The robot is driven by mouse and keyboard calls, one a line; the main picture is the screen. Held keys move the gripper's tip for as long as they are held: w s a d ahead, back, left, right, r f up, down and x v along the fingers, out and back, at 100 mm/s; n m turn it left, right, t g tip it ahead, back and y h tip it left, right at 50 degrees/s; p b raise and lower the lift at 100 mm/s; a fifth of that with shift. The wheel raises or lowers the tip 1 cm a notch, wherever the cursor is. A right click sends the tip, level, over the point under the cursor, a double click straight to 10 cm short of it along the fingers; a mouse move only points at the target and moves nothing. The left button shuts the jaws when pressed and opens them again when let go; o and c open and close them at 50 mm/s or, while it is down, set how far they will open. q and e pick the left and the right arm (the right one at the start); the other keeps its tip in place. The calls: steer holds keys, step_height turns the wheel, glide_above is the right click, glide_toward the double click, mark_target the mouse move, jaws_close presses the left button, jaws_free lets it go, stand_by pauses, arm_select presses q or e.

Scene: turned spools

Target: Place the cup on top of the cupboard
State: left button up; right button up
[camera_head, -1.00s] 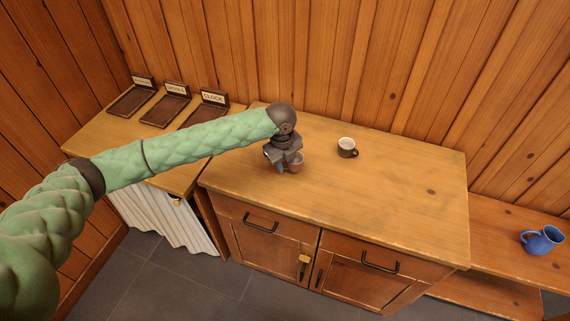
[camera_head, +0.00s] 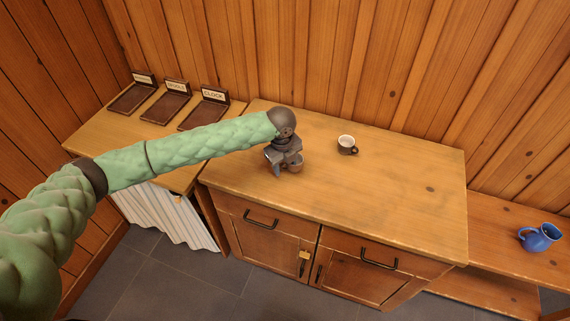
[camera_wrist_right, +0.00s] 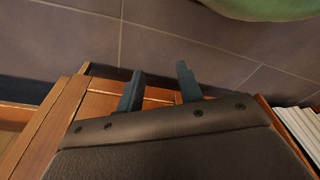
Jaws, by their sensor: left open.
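A small brownish cup (camera_head: 297,163) is at the cupboard's top, partly hidden by my left gripper (camera_head: 279,168). The gripper is open, its fingers pointing down right beside this cup; contact cannot be told. A second cup (camera_head: 347,146), dark brown with a pale inside, stands upright on the top, to the right of the gripper. In the right wrist view my right gripper (camera_wrist_right: 160,74) is open and empty, above the floor and wooden furniture.
A lower side table (camera_head: 88,142) at the left bears several dark labelled trays (camera_head: 203,113). The right half of the cupboard top is clear. A plank wall closes the back.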

arm_select(q)
steer(key=shift+r, duration=0.45)
step_height(320, 180, up, 11)
steer(key=b, duration=0.3)
steer(key=shift+s+a+r, duration=0.15)
steer(key=shift+s+a, duration=0.15)
steer(key=shift+a, duration=0.05)
arm_select(e)
step_height(320, 180, up, 8)
steer(key=w+a, duration=0.2)
steer(key=shift+a+f+g, duration=0.2)
steer(key=shift+a+g, duration=0.1)
